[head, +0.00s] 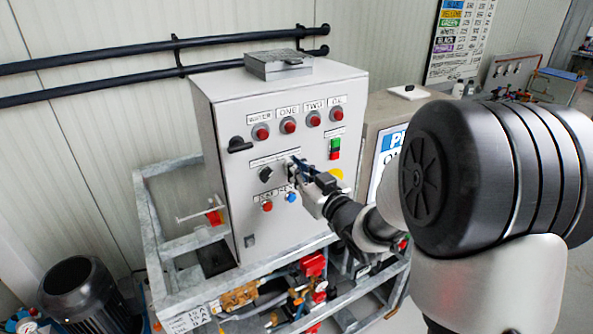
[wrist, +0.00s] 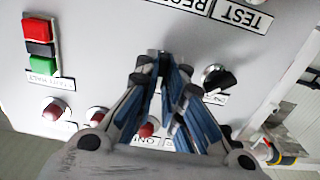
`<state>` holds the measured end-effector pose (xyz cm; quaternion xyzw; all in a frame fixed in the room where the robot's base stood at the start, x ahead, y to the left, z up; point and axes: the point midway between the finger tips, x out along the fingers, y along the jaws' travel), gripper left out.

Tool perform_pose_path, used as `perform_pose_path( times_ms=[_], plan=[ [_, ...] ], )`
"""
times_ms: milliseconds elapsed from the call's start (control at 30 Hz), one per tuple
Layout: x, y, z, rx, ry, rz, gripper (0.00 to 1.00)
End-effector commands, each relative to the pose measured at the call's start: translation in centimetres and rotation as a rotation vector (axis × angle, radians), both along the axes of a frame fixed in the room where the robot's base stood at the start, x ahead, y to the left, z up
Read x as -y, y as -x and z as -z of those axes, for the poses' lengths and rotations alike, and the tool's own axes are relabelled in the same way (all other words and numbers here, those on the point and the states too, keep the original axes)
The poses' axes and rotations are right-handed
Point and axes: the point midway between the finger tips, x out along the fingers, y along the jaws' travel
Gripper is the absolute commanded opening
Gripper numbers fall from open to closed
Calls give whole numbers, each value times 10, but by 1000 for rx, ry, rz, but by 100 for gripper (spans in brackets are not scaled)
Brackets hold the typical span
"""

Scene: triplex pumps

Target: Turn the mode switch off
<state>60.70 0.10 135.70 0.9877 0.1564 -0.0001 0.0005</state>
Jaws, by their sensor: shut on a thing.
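A grey control cabinet (head: 225,190) stands on a metal frame, with its panel facing me. My gripper (head: 299,163) reaches to the middle of the panel from the right. In the wrist view my gripper (wrist: 160,62) has its blue-padded fingers closed together at the panel. They are shut on a small part, taken as the mode switch (wrist: 154,53), and only a bit of grey shows at the tips. Its position cannot be read. The fingers hide most of it.
A black knob (wrist: 217,78) sits beside the fingers in the wrist view. A black rotary switch (head: 266,174), a red button (head: 267,206) and a blue button (head: 291,197) are close by. A green-and-red button block (head: 335,149) and red lamps (head: 288,125) are above.

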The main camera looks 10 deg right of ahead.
Motion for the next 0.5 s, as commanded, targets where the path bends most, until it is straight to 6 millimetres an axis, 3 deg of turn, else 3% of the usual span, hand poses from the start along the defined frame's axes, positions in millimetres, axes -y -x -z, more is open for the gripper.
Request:
perform_pose_path(
  times_ms=[333,367,500],
  plan=[
    [0,0,-1,1,-1,0,0],
    [0,0,-1,1,-1,0,10],
    [0,0,-1,1,-1,0,20]
  ],
)
